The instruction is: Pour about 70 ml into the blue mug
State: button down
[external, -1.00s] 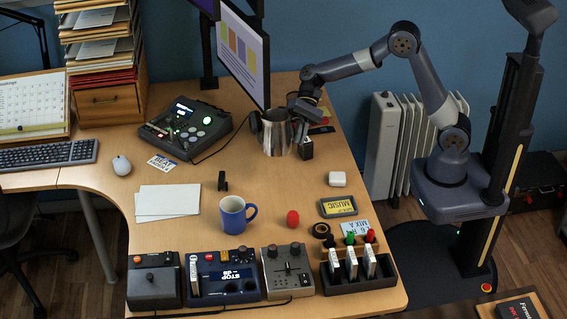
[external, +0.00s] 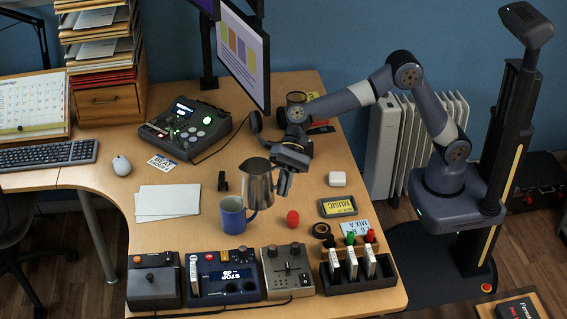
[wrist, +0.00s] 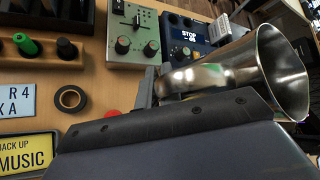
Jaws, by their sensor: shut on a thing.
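The blue mug (external: 232,218) stands upright on the desk in the external view. A steel pitcher (external: 258,182) is held in my gripper (external: 284,170), just behind and to the right of the mug, and overlaps the mug's right side in that view. The pitcher looks nearly upright there. In the wrist view the pitcher (wrist: 245,75) lies across the right side with its wide mouth to the right. My gripper is shut on the pitcher; its fingertips are mostly hidden. The mug is not seen in the wrist view, and I cannot see any liquid.
A red ball-like object (external: 293,218) lies right of the mug. Control boxes (external: 222,272) and a black rack (external: 358,272) line the front edge. White papers (external: 168,201) lie left. A monitor (external: 243,58) stands behind.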

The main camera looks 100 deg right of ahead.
jog(key=a, duration=0.6)
jog(key=shift+w+a+f+b, duration=0.1)
jog(key=shift+a+f+b, duration=0.1)
jog(key=shift+f, duration=1.15)
jog(key=shift+w+a+f+b, duration=0.1)
jog(key=shift+f+b, duration=0.1)
jog(key=shift+f, duration=1.1)
jog(key=shift+d+f+y, duration=0.1)
jog(key=shift+d+y, duration=0.05)
jog(key=shift+y, duration=0.25)
jog(key=shift+w+d+r+m+g+y+b, duration=0.1)
jog(key=shift+w+d+r+m+y+b, duration=0.3)
jog(key=shift+m+y, duration=0.9)
jog(key=shift+w+d+r+m+g+y+b, duration=0.1)
jog(key=shift+w+d+r+m+y, duration=0.4)
jog(key=shift+d+m+y, duration=0.75)
jog(key=shift+w+d+r+m+g+y+b, duration=0.1)
jog(key=shift+w+d+r+m+y+b, duration=0.25)
jog(key=shift+m+y, duration=1)
